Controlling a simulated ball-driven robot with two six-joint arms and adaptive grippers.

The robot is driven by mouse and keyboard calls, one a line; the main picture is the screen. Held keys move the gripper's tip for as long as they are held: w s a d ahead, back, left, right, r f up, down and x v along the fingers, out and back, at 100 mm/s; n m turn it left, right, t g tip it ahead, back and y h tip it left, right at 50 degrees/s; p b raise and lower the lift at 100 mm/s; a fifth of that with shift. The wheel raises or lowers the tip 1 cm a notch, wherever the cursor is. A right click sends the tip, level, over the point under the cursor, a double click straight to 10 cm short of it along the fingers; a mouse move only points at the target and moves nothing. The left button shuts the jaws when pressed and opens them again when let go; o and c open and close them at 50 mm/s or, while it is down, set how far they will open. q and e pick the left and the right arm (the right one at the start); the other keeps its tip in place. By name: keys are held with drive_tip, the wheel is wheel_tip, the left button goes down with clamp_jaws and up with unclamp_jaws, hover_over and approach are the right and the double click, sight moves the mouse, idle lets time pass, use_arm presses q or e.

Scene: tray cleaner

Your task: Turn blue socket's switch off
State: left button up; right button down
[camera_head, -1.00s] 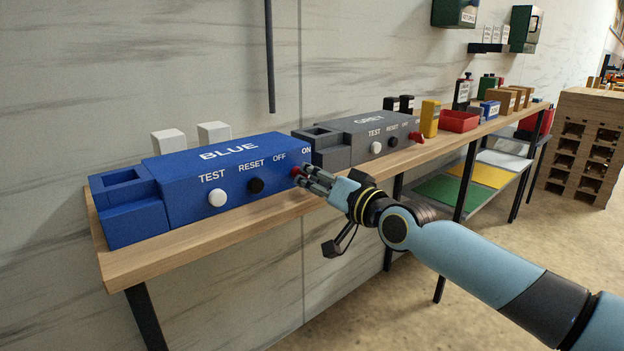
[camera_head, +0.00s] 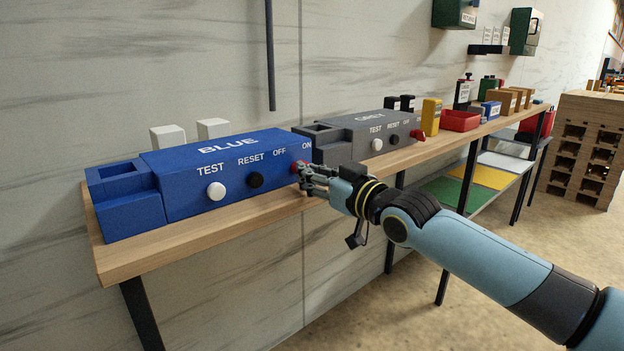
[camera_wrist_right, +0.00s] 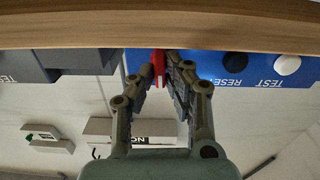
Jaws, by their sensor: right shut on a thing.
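The blue socket (camera_head: 225,180) is a long blue box on the wooden shelf, labelled BLUE, TEST, RESET, OFF and ON. Its red switch (camera_head: 298,166) is at the right end of its front face, below the OFF and ON labels. My right gripper (camera_head: 302,176) is at this switch, its fingers partly covering it. In the right wrist view, which is upside down, my right gripper (camera_wrist_right: 160,75) has its fingers shut on the red switch (camera_wrist_right: 158,66). Which way the switch points is hard to tell. My left gripper is not in view.
A white TEST button (camera_head: 216,191) and a black RESET button (camera_head: 255,180) are left of the switch. The grey socket (camera_head: 365,138) stands close on the right, with its own red switch (camera_head: 417,135). The wooden shelf edge (camera_head: 220,232) runs just below.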

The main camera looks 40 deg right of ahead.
drive_tip(key=n+b, duration=0.3)
drive_tip(key=n, duration=0.3)
drive_tip(key=shift+f, duration=0.15)
idle(0.3)
drive_tip(key=c, duration=1.4)
unclamp_jaws()
drive_tip(key=shift+o, duration=0.2)
drive_tip(key=s, duration=1.2)
drive_tip(key=shift+d, duration=0.45)
